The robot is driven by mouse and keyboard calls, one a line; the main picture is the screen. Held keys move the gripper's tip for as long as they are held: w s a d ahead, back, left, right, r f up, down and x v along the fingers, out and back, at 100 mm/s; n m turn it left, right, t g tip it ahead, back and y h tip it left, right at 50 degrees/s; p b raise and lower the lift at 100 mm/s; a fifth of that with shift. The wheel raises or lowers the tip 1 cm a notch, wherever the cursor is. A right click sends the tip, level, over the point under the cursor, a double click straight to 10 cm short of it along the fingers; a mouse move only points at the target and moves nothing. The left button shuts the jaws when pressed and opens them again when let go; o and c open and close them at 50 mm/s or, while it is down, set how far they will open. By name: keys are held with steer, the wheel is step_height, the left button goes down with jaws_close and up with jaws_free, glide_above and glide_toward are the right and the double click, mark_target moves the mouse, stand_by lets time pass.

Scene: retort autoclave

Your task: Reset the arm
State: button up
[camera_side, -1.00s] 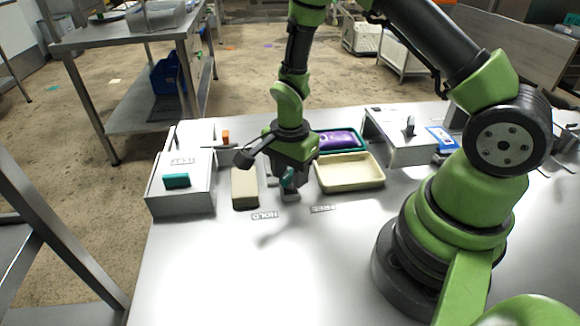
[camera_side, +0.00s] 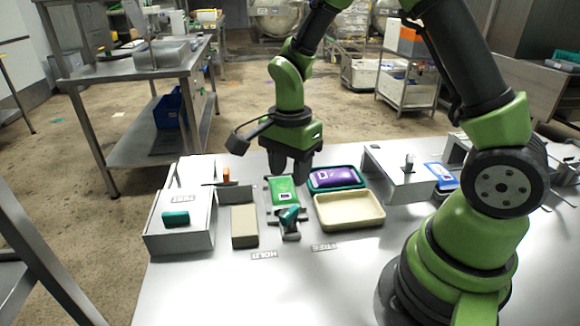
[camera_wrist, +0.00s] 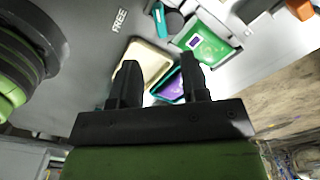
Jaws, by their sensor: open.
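My gripper (camera_side: 290,166) is open and empty, pointing down above the table behind the green pouch (camera_side: 282,190). In the wrist view its two fingers (camera_wrist: 157,82) are apart with nothing held between them. The green pouch lies flat in a grey holder and also shows in the wrist view (camera_wrist: 208,45). A teal-handled clamp (camera_side: 289,216) stands in front of the pouch, by the HOLD and FREE labels.
A purple pouch (camera_side: 334,178) lies in a teal tray, behind an empty cream tray (camera_side: 348,221). A beige block (camera_side: 244,227) and a grey box with a teal handle (camera_side: 180,238) stand left. A grey stand (camera_side: 402,186) is at right. The front table is clear.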

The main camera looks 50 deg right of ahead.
steer(key=s+a+r+n+t+y, duration=0.1)
steer(key=s+a+r+n+t, duration=0.1)
steer(key=s+r+n, duration=0.5)
steer(key=s+a+r+n+t+y, duration=0.1)
steer(key=s+r+n+t, duration=0.4)
steer(key=r, duration=0.5)
steer(key=shift+s+a+r+n, duration=0.3)
steer(key=shift+s+a+n, duration=0.4)
steer(key=shift+s+n, duration=0.4)
